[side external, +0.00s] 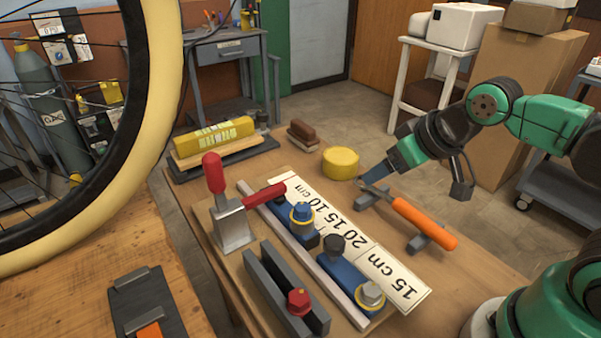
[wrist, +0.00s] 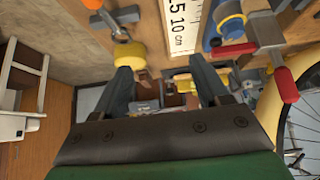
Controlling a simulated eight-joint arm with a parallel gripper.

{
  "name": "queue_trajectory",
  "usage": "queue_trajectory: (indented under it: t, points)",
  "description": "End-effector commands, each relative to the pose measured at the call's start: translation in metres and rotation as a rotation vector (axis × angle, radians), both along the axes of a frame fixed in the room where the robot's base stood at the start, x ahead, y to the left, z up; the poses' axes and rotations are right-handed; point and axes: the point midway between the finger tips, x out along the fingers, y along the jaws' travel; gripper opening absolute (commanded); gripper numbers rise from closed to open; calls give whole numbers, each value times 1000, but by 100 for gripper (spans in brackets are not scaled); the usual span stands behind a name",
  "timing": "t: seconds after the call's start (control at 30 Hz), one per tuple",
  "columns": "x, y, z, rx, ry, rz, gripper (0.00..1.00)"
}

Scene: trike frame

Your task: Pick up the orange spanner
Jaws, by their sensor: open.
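The orange spanner (side external: 425,222) lies across two grey rests near the right edge of the wooden bench. Its orange handle points to the front right, and its metal head is at the far left end. In the wrist view, part of its orange handle (wrist: 93,4) shows at the top edge, left of centre. My gripper (side external: 366,178) is above and close to the spanner's head end, apart from the handle. In the wrist view my gripper (wrist: 163,80) is open, with nothing between its two dark fingers.
A yellow round block (side external: 341,163) stands beside the spanner's head end. A ruler board (side external: 400,279), blue clamps (side external: 345,275) and a red-handled toggle clamp (side external: 232,222) fill the bench to the left. A large wheel (side external: 160,100) stands at far left.

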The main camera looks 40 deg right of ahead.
Motion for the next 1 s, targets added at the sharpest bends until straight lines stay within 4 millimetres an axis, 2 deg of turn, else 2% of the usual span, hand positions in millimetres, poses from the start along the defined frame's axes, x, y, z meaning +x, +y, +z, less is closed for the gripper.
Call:
queue_trajectory:
  t: [0.57, 0.77, 1.0]
  points:
    - [0, -4, -2, -7, 24, -4, 70]
    - [-3, -33, -22, -43, 246, -22, 70]
    - [-19, -68, -51, -21, 539, -12, 70]
